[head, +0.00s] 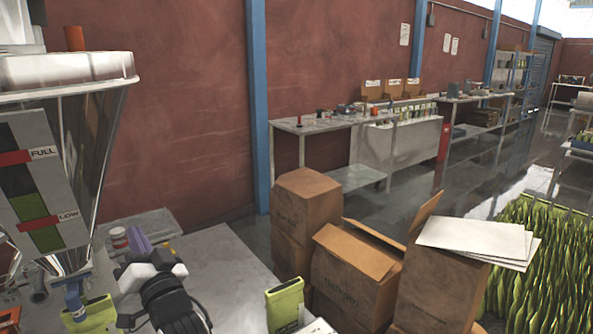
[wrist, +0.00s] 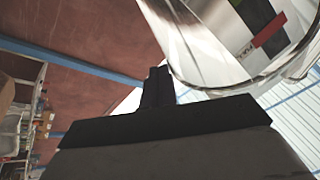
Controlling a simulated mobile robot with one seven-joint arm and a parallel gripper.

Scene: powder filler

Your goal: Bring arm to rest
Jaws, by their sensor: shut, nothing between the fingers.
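My gripper (wrist: 158,72) shows in the wrist view as a dark narrow pair of fingers, shut and empty. It points up beside the shiny metal hopper (wrist: 195,45), which fills the upper right of that view. In the head view my dark and white arm is at the bottom left, over the grey table, and the fingers cannot be made out there. The hopper (head: 95,110) stands at the left of the head view, with a level gauge (head: 35,185) marked FULL and LOW on its front.
Green pouches (head: 540,255) fill the right side. A blue post (head: 258,110) and workbench (head: 330,124) stand behind.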

